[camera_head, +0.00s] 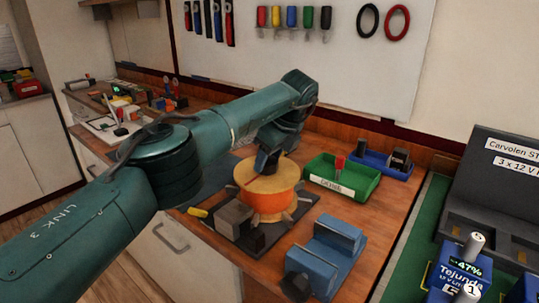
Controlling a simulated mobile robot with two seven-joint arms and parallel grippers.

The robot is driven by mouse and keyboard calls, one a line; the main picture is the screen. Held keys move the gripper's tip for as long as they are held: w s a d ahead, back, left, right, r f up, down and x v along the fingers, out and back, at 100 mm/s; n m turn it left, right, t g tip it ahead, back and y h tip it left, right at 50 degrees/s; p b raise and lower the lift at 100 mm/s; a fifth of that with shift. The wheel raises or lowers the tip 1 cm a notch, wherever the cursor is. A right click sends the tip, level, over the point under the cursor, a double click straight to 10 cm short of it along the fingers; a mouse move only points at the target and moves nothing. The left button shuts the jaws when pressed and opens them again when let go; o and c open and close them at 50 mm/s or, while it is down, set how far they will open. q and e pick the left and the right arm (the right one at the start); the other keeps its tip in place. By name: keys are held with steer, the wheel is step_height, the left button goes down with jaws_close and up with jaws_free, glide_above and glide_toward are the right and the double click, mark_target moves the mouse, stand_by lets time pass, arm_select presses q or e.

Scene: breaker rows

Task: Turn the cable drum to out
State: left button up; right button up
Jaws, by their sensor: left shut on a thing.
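The cable drum (272,196) is an orange-yellow cylinder with a lighter top. It stands upright on a dark base plate (205,222) on the wooden bench, with several pale spoke-like pieces around its foot. A red line shows on its top. My left arm reaches in from the left over the drum. My left gripper (265,164) points down at the drum's top and is shut on it. The fingertips and the exact part held are mostly hidden by the wrist. My right gripper is not in view.
A grey block (236,216) stands at the drum's front left. A blue vise-like block (327,250) is in front to the right. A green labelled tray (343,178) and a blue tray (378,166) stand behind right. A yellow piece (197,213) lies left of the drum.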

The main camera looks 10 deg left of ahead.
arm_select(q)
steer(key=shift+r, duration=0.1)
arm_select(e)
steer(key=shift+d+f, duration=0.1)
arm_select(q)
steer(key=o, duration=1.4)
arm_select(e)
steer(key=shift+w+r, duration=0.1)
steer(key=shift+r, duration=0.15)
arm_select(q)
steer(key=p+v, duration=0.2)
steer(key=v, duration=1.1)
steer(key=shift+p, duration=0.3)
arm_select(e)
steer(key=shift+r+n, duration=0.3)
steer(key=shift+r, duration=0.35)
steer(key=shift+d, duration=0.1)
